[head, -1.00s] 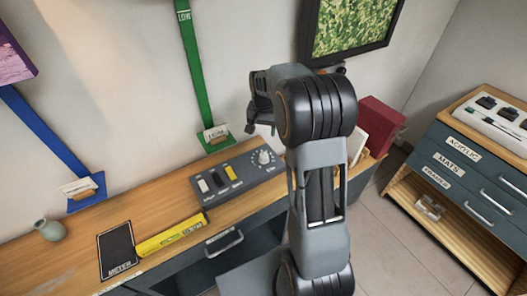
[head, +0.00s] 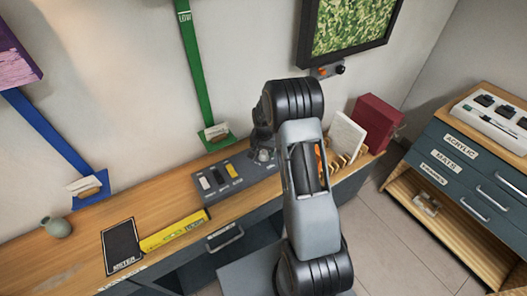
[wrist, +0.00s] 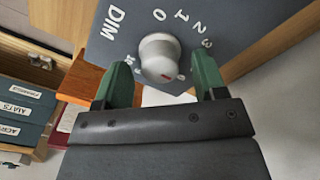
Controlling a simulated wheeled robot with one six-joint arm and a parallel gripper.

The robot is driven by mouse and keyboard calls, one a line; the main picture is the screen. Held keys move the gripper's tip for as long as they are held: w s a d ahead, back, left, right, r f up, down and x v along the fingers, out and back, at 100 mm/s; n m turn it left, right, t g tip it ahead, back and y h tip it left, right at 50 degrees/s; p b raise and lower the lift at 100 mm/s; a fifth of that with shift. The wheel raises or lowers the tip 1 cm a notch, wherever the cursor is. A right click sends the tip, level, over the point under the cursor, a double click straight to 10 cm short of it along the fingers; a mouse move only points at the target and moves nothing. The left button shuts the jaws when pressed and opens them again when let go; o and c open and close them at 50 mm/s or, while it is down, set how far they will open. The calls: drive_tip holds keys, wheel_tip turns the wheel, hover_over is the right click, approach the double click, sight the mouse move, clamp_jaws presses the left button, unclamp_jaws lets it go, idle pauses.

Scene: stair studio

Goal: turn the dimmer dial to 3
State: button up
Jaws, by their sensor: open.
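The dimmer dial (wrist: 158,52) is a pale round knob with a small red mark near its lower edge in the wrist view. It sits on the grey control panel (wrist: 115,47), with DIM and the numbers 0, 1, 2 and 3 printed around it; other marks at its lower left are hard to read. My gripper (wrist: 162,66) is open, its green fingers on either side of the dial. I cannot tell whether they touch it. In the head view the panel (head: 240,187) lies on the wooden bench, and the dial (head: 264,156) is partly hidden by my gripper (head: 262,146).
The panel also carries several switches (head: 217,177). A yellow box (head: 174,231) and a dark METER pad (head: 121,246) lie to its left on the bench (head: 75,270). A white book (head: 346,137) and a red binder (head: 378,122) stand to the right of my arm.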

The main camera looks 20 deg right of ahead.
drive_tip(key=shift+f, duration=0.35)
drive_tip(key=c, duration=0.9)
drive_tip(key=shift+c, duration=0.2)
drive_tip(key=shift+n+b, duration=0.3)
drive_tip(key=shift+f+n+b, duration=0.1)
drive_tip(key=shift+n+b, duration=0.6)
drive_tip(key=shift+n, duration=0.3)
drive_tip(key=n+b, duration=0.1)
drive_tip(key=n, duration=0.1)
drive_tip(key=shift+n, duration=0.4)
drive_tip(key=n+b, duration=0.2)
drive_tip(key=n, duration=0.2)
drive_tip(key=shift+n, duration=0.7)
